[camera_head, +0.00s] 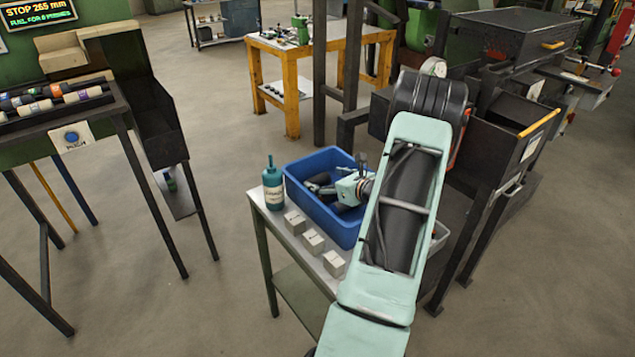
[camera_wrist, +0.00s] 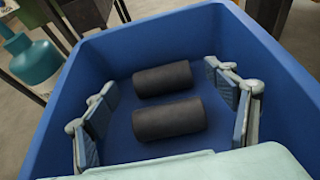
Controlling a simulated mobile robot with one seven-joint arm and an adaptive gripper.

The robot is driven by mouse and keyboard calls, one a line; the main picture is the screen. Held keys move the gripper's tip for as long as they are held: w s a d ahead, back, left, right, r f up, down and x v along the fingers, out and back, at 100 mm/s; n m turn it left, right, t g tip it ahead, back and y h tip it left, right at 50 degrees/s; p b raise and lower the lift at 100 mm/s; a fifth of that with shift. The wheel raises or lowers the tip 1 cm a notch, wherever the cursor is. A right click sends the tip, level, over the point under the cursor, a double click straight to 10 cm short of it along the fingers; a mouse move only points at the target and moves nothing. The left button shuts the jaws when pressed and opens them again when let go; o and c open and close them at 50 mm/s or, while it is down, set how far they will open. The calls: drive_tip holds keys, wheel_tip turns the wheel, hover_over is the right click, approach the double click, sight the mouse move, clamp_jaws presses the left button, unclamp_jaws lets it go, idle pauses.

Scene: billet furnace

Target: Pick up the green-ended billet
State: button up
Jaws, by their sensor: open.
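My gripper (camera_wrist: 165,108) is open in the wrist view, its pads near the left and right inner walls of a blue bin (camera_wrist: 240,35). Two dark grey cylinders lie between the pads on the bin floor, the farther cylinder (camera_wrist: 162,79) and the nearer cylinder (camera_wrist: 169,120). Neither appears gripped. Their end faces are hidden, so I cannot tell whether either has a green end. In the head view my arm reaches over the blue bin (camera_head: 312,162), which holds dark pieces.
A rack at left holds several billets with coloured bands (camera_head: 40,106). A dark furnace-like machine (camera_head: 506,140) stands right of the bin.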

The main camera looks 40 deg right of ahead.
drive_tip(key=shift+x, duration=1.5)
drive_tip(key=shift+c, duration=0.4)
drive_tip(key=shift+s, duration=0.1)
drive_tip(key=c, duration=1.8)
drive_tip(key=shift+r, duration=0.15)
drive_tip(key=shift+c, duration=0.8)
